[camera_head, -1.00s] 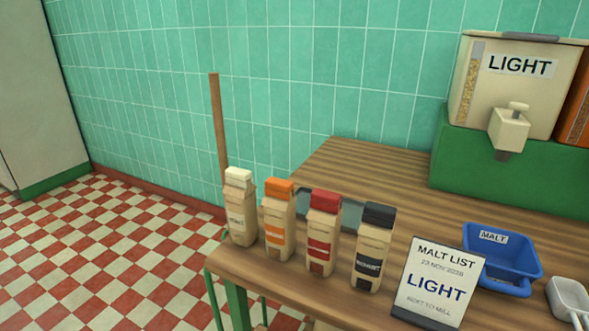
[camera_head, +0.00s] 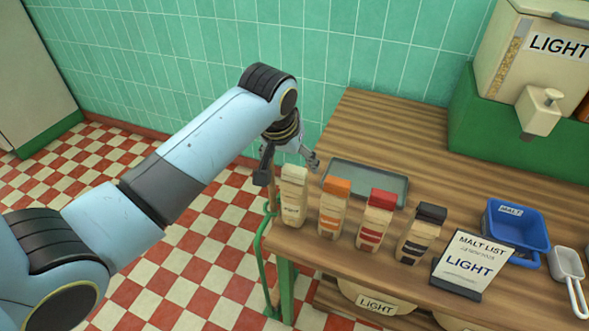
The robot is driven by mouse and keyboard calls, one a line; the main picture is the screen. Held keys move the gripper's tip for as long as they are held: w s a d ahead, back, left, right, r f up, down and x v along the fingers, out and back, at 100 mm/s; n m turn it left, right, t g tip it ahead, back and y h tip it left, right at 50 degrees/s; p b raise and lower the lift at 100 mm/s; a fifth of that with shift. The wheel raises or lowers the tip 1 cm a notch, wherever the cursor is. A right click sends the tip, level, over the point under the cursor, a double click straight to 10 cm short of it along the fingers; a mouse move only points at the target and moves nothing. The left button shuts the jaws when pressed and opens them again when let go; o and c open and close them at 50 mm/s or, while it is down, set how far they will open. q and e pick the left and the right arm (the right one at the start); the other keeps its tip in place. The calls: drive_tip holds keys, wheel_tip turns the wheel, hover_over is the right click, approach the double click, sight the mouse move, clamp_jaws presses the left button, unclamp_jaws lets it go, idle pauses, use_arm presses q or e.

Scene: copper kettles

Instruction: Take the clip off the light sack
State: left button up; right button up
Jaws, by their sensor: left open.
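Several small paper sacks stand in a row along the table's front left edge, each with a coloured top. The leftmost sack (camera_head: 293,205) has a cream top (camera_head: 294,173); its label is too small to read. To its right stand an orange-topped sack (camera_head: 333,212), a red-topped sack (camera_head: 374,224) and a black-topped sack (camera_head: 420,237). My left gripper (camera_head: 288,163) is open and empty, its fingers just behind and above the cream-topped sack; I cannot tell whether they touch it. My right gripper is out of view.
A shallow grey tray (camera_head: 397,190) lies behind the sacks. A "MALT LIST LIGHT" sign (camera_head: 470,265), a blue "MALT" tub (camera_head: 518,247) and a white scoop (camera_head: 568,262) stand to the right. A "LIGHT" dispenser (camera_head: 515,75) sits on a green stand (camera_head: 480,125). The table's back left is clear.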

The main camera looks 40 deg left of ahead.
sight(294, 169)
use_arm(q)
drive_tip(key=shift+p+x, duration=0.65)
drive_tip(key=shift+x, duration=2.1)
drive_tip(key=c, duration=1)
